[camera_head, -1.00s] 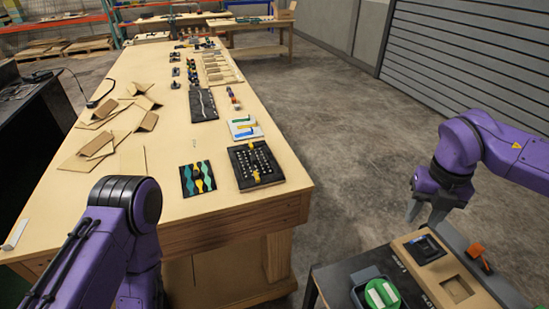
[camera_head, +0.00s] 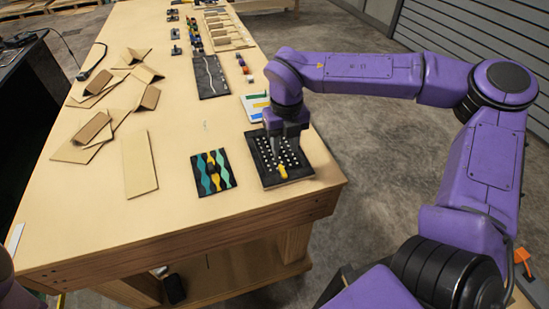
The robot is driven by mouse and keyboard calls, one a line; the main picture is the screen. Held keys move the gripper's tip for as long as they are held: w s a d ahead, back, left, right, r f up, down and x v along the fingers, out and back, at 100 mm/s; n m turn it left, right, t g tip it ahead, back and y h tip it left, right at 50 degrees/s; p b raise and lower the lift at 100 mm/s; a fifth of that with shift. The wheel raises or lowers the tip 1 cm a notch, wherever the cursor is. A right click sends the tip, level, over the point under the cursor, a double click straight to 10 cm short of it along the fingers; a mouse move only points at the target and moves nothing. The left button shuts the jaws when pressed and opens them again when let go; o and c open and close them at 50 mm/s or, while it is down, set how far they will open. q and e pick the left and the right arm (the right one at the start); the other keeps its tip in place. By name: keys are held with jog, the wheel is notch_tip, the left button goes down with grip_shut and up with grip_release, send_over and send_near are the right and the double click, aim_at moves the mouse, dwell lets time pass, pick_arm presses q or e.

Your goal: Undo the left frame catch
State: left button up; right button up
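A black console board (camera_head: 301,176) with rows of white round studs lies near the table's front right corner. A yellow part (camera_head: 283,172) shows near its front edge. My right gripper (camera_head: 278,158) points down over the middle of the board, just behind the yellow part. Its fingers hide part of the studs and the board's far edge. I cannot tell whether the fingers are apart, whether they touch anything, or which part is the left frame catch. Only a bit of my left arm shows at the left edge; its gripper is out of view.
A dark panel (camera_head: 203,188) with teal and yellow wavy shapes lies left of the board. A white and coloured panel (camera_head: 254,106) lies behind it. Cardboard pieces (camera_head: 139,165) cover the table's left. Bare wooden table (camera_head: 180,225) lies in front.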

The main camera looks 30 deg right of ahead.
aim_at(282, 169)
jog(key=f, duration=0.2)
jog(key=f+p, duration=0.1)
jog(key=f, duration=0.4)
jog(key=shift+w+a+f, duration=0.1)
jog(key=shift+w+a, duration=0.1)
jog(key=shift+a, duration=0.2)
jog(key=shift+f, duration=0.1)
jog(key=shift+s+d, duration=0.15)
jog(key=shift+s, duration=0.05)
grip_shut()
